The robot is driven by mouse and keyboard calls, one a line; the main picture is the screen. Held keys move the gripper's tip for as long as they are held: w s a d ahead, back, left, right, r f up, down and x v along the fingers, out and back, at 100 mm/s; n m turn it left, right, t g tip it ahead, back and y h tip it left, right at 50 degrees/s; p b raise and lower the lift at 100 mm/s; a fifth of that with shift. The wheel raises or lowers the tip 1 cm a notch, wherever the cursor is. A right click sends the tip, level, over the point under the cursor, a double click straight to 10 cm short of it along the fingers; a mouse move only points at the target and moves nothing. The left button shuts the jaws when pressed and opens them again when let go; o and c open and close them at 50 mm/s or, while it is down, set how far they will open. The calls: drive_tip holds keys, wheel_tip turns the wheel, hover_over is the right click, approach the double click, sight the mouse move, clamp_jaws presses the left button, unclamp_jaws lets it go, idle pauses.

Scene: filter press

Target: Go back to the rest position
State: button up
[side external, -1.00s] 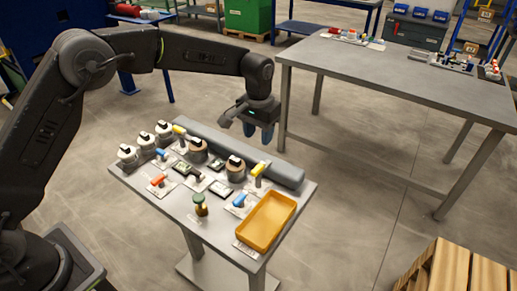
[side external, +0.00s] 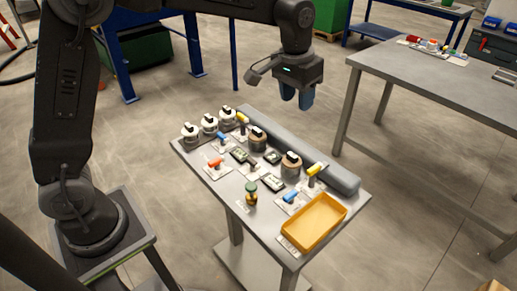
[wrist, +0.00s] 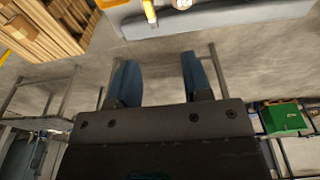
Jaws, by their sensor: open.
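My gripper (side external: 298,97) hangs above the back edge of the small work table (side external: 228,190) in the side external view, with its blue fingers pointing down. In the wrist view my gripper (wrist: 157,80) has its two blue fingers wide apart with nothing between them. It is clear of the table and of the things on it. Past the fingers, the wrist view shows bare floor and the grey roll (wrist: 225,18) along the table's edge.
On the small table stand an orange tray (side external: 287,240), several white-topped and tan round parts, coloured-handled pieces, and a green-topped bottle (side external: 251,193). A larger grey table (side external: 430,85) stands at the right. A wooden pallet (wrist: 45,30) shows in the wrist view.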

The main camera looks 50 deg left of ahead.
drive_tip(key=s+a+r+t, duration=0.1)
drive_tip(key=s+a+r, duration=0.15)
drive_tip(key=s, duration=0.55)
drive_tip(key=s+a+r+t, duration=0.1)
drive_tip(key=s+a+r, duration=0.15)
drive_tip(key=s, duration=0.45)
drive_tip(key=s+a+f+t, duration=0.1)
drive_tip(key=s+f+t, duration=0.1)
drive_tip(key=s, duration=0.9)
drive_tip(key=shift+a+f, duration=0.4)
drive_tip(key=shift+f, duration=0.05)
